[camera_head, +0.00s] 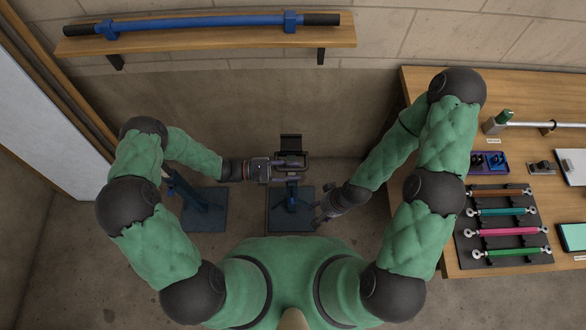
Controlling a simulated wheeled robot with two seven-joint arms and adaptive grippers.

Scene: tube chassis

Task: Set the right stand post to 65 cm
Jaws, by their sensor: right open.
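The right stand has a dark blue square base (276,222) on the floor. Its blue post (292,198) rises from the base, with a dark head (290,142) above. My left gripper (296,169) reaches in from the left at the upper post, just below the head. Its two fingers appear apart, but whether they touch the post is unclear. My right gripper (322,214) is open, low at the right side of the base. Any height marks on the post are too small to read.
A left stand (203,207) is on the floor beside it, partly behind my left arm. A wall shelf (220,42) holds a long blue tube (200,22).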

